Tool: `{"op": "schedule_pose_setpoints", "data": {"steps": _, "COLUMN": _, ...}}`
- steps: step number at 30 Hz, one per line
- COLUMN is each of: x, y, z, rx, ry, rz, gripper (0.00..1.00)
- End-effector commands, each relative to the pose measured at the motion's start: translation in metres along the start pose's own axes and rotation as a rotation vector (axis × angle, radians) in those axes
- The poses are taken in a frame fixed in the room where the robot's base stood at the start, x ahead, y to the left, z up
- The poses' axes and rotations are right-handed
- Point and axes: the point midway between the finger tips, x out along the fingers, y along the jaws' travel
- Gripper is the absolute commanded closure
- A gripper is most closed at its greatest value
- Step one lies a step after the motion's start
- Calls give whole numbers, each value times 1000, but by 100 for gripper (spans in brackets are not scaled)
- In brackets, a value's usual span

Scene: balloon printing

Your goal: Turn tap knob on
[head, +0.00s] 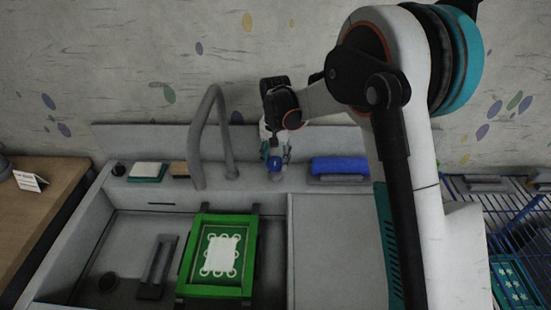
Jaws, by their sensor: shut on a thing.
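The grey tap (212,135) arches over the back edge of the sink at the centre left. A small blue knob (274,163) on a grey base stands on the back ledge to the right of the tap. My gripper (275,155) points down at the knob from above, with its fingers around it. The gripper is shut on the knob. The fingertips are small and partly hidden. No water stream shows below the tap.
The sink (130,225) holds a green-framed screen (183,270) and a grey handled tool (157,262). A blue block (340,165) sits on the ledge to the right. A sponge-like pad (148,170) and a brown block (180,168) lie left of the tap. The wall is close behind.

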Motion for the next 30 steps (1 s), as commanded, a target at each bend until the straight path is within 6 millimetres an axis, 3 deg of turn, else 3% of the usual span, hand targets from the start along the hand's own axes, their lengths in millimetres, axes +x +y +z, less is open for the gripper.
{"op": "schedule_pose_setpoints", "data": {"steps": 11, "x": 0, "y": -1, "z": 0, "rx": -106, "ry": 0, "rz": 0, "gripper": 81}}
{"op": "schedule_pose_setpoints", "data": {"steps": 30, "x": -1, "y": -3, "z": 1, "rx": -679, "ry": 0, "rz": 0, "gripper": 81}}
